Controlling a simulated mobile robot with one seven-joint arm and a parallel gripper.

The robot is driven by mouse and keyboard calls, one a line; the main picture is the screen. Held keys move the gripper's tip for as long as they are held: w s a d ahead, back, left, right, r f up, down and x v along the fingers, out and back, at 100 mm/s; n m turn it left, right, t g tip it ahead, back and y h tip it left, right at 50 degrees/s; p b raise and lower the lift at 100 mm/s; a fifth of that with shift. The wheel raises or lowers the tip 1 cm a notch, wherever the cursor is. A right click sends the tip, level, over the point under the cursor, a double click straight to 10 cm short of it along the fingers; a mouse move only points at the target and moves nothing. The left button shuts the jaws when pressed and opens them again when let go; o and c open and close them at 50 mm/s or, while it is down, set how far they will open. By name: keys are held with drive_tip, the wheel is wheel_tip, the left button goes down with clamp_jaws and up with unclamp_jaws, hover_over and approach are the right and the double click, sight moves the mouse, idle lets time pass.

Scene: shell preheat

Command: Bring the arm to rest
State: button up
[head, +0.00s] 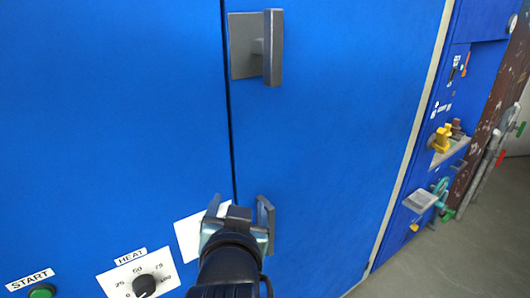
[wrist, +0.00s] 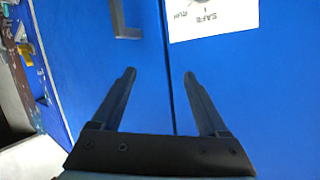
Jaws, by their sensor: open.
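My gripper (head: 238,208) is in front of the blue cabinet (head: 330,130), low in the middle of the head view, near the vertical seam between two panels. In the wrist view my gripper (wrist: 160,75) has its two dark fingers wide apart, with only blue panel and the seam between them. Nothing is held. Whether a fingertip touches the panel cannot be told. My arm covers part of a white label plate behind it in the head view.
A grey handle (head: 270,48) stands out from the upper door. The HEAT dial (head: 144,285) and green START button (head: 42,291) are at lower left. A SAFE/RUN plate (wrist: 212,15) shows in the wrist view. Yellow fittings (head: 441,138) and grey floor (head: 430,260) are at right.

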drive_tip(key=s+d+r+n+t+p, duration=0.1)
drive_tip(key=d+r+t+p, duration=0.1)
drive_tip(key=r, duration=0.6)
drive_tip(key=s+d+r+t+p, duration=0.1)
drive_tip(key=r+t, duration=0.2)
drive_tip(key=r, duration=0.5)
drive_tip(key=s+d+r+n+t+p, duration=0.1)
drive_tip(key=s+d+r+t+p, duration=0.1)
drive_tip(key=r, duration=0.6)
drive_tip(key=s+r+t+p, duration=0.2)
drive_tip(key=s+r, duration=0.3)
drive_tip(key=r, duration=0.4)
drive_tip(key=s+r+t+p, duration=0.2)
drive_tip(key=s+r+t, duration=0.2)
drive_tip(key=r, duration=0.6)
drive_tip(key=shift+s+a+r+h, duration=0.3)
drive_tip(key=shift+s+a+h, duration=0.1)
drive_tip(key=shift+s, duration=0.2)
drive_tip(key=shift+d, duration=0.1)
drive_tip(key=shift+c, duration=0.2)
